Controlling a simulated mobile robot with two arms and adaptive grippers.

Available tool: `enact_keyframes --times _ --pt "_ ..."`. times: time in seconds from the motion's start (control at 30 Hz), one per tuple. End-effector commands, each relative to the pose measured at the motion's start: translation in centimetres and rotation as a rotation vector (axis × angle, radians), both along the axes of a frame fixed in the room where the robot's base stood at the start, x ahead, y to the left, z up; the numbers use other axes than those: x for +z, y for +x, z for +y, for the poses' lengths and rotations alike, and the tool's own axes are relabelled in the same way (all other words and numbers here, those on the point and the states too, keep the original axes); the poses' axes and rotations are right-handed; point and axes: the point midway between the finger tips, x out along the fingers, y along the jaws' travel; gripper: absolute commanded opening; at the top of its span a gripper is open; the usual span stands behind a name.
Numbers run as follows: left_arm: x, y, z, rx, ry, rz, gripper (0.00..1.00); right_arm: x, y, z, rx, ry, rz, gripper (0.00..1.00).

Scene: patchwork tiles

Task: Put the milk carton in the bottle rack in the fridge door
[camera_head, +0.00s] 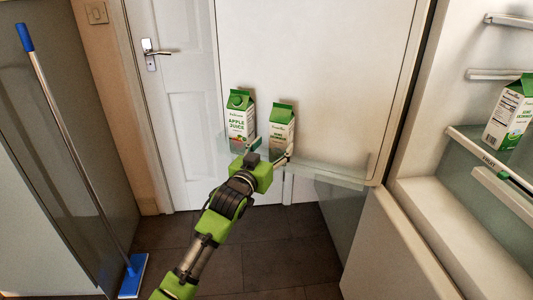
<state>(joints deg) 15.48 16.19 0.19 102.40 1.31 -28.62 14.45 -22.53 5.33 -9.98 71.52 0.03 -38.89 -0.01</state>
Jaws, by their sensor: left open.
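The fridge door stands open, with a clear bottle rack (335,172) along its lower inner side. A green and white milk carton (282,128) stands upright in the rack, just right of a taller apple juice carton (239,113). My left gripper (277,156) is open at the lower front of the milk carton. It hides the carton's base, and I cannot tell whether a finger touches it. A similar green and white carton (508,115) stands in the fridge at the right. My right gripper is not in view.
The fridge shelf edge (489,157) and a white drawer front (507,196) are at the right. The rack right of the milk carton is free. A blue mop (133,276) leans against the grey cabinet at the left.

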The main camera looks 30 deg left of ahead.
Motion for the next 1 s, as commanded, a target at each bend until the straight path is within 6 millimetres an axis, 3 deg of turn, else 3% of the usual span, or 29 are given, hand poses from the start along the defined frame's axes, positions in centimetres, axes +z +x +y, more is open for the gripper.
enact_keyframes --times 0.1,0.3,0.87,1.0 --pt "0.0 -2.2 -0.2 -0.001 0.000 0.001 0.61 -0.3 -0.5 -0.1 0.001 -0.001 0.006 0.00" --pt "0.0 -4.3 -0.3 0.000 0.000 0.001 0.61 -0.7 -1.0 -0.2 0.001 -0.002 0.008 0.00" --pt "0.0 -4.7 -0.4 0.000 0.000 0.001 0.61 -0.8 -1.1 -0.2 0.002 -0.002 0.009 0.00" --pt "-1.4 -5.4 -0.8 -0.002 0.002 0.039 0.61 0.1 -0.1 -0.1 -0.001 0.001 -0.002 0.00"
